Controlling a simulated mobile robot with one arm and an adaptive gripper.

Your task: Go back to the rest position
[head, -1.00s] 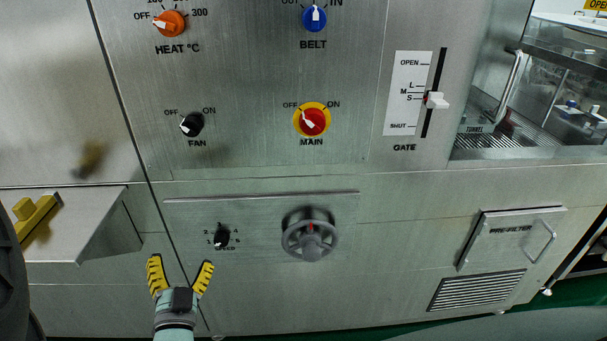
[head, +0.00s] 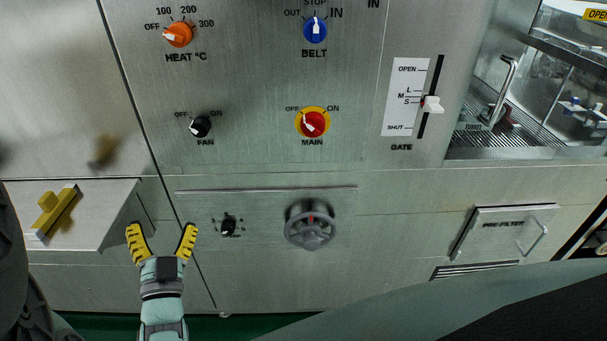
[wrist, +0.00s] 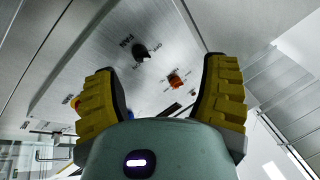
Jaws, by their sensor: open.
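In the wrist view my gripper (wrist: 165,90) is also open and empty. The fan knob (wrist: 140,52) and the orange heat knob (wrist: 175,82) show beyond the fingers there, apart from them.
A grey handwheel (head: 310,228) and the small black speed knob (head: 228,228) are right of my gripper. A ledge with a yellow handle (head: 54,209) is on the left. The gate slider (head: 431,104) and pre-filter door (head: 503,232) are further right.

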